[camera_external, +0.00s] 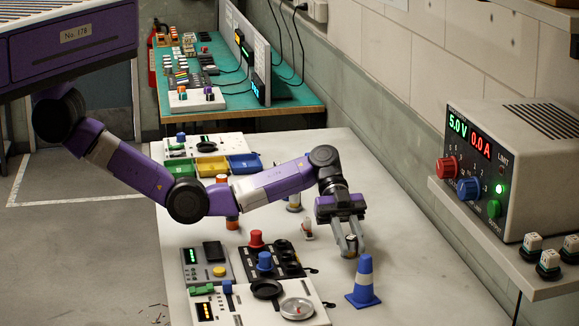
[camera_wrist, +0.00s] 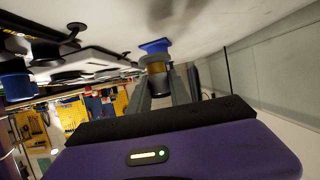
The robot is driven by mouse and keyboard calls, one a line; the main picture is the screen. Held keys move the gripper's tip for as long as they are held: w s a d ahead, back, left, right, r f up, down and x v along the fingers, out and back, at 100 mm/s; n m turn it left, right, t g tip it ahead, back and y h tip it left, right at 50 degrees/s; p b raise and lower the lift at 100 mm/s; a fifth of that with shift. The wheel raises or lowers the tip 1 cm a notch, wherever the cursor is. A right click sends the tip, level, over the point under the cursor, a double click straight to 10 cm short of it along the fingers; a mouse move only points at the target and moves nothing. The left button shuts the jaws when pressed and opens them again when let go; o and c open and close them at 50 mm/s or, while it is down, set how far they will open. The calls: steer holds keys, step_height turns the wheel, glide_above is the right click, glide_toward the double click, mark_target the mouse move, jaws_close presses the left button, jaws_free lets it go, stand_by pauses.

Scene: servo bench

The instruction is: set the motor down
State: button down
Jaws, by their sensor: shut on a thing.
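My gripper (camera_external: 350,240) reaches down over the pale bench (camera_external: 405,240), near the blue cone. Its two grey fingers are shut on the motor (camera_external: 350,247), a small cylinder with a dark and brassy body. In the wrist view the motor (camera_wrist: 157,72) shows between the fingertips of my gripper (camera_wrist: 160,82), with its brassy band visible. The fingers hide part of its sides. It is at or just above the bench top; I cannot tell whether it touches.
Control panels (camera_external: 262,305) with knobs lie to the left. A power supply (camera_external: 510,165) sits on the right shelf. The bench to the right is clear.

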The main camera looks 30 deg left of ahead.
mark_target(350, 258)
steer(key=shift+f, duration=2.05)
steer(key=shift+f, duration=0.15)
steer(key=c, duration=1.2)
jaws_free()
steer(key=shift+r, duration=0.25)
steer(key=p+v, duration=0.1)
steer(key=v, duration=0.2)
steer(key=shift+w+a+r, duration=0.15)
steer(key=shift+r, duration=0.15)
step_height(350, 258, up, 6)
steer(key=p, duration=0.3)
